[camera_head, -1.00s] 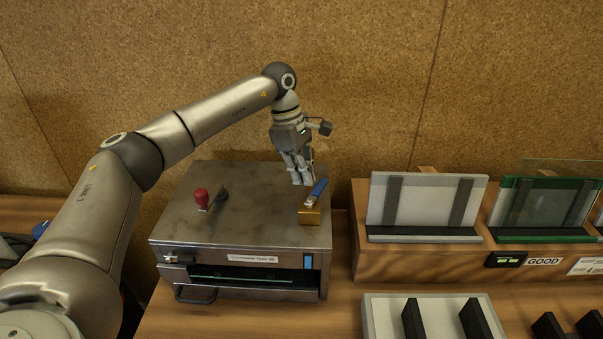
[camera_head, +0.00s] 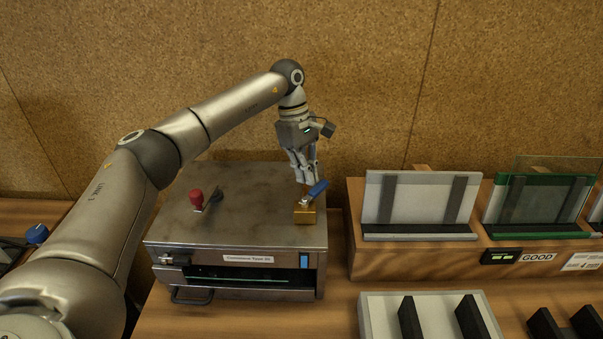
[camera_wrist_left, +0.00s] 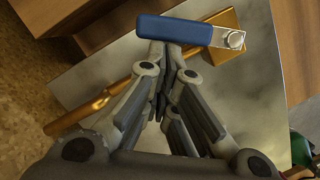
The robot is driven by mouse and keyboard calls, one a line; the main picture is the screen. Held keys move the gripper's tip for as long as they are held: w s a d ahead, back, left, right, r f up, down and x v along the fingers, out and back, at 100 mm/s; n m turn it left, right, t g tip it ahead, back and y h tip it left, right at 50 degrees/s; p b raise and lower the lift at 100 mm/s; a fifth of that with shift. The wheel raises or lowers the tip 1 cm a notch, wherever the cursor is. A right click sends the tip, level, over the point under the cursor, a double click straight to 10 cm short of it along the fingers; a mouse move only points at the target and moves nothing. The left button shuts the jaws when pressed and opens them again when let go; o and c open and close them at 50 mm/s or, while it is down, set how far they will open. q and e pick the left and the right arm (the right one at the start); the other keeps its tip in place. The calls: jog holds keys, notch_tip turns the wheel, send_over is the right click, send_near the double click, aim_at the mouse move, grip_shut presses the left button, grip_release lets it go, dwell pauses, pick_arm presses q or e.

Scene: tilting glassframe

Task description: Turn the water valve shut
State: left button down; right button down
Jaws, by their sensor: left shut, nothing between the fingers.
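The water valve has a brass body (camera_head: 305,215) on the right part of the metal machine's top and a blue lever handle (camera_head: 318,188). The lever points back and to the right, at an angle to the body. In the left wrist view the blue handle (camera_wrist_left: 175,30) lies across the fingertips, with the brass pipe (camera_wrist_left: 90,112) running below left. My left gripper (camera_head: 307,181) points down at the left side of the handle, shut and empty. Its fingertips (camera_wrist_left: 172,58) are against or very close to the handle; contact is not clear. My right gripper is not in view.
The metal machine (camera_head: 185,225) also carries a red knob (camera_head: 196,199) at left on its top. A wooden rack (camera_head: 400,262) with glass frames stands to the right, and a light tray (camera_head: 435,310) with black bars lies in front. The cork wall (camera_head: 400,80) is behind.

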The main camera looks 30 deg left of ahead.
aim_at(327, 183)
pick_arm(q)
jog(key=shift+w+d+m, duration=0.2)
jog(key=shift+d+m, duration=0.45)
jog(key=shift+m, duration=0.15)
jog(key=shift+w+d, duration=0.15)
jog(key=shift+d, duration=0.45)
jog(key=shift+d+b, duration=0.6)
jog(key=shift+d, duration=0.7)
jog(key=shift+s+d, duration=0.4)
jog(key=shift+d, duration=0.2)
jog(key=shift+d+b, duration=0.1)
jog(key=shift+b, duration=0.2)
jog(key=shift+s, duration=0.1)
jog(key=shift+s+a, duration=0.5)
jog(key=shift+a, duration=0.15)
jog(key=v, duration=1.2)
jog(key=shift+w+d, duration=0.15)
jog(key=shift+w, duration=0.15)
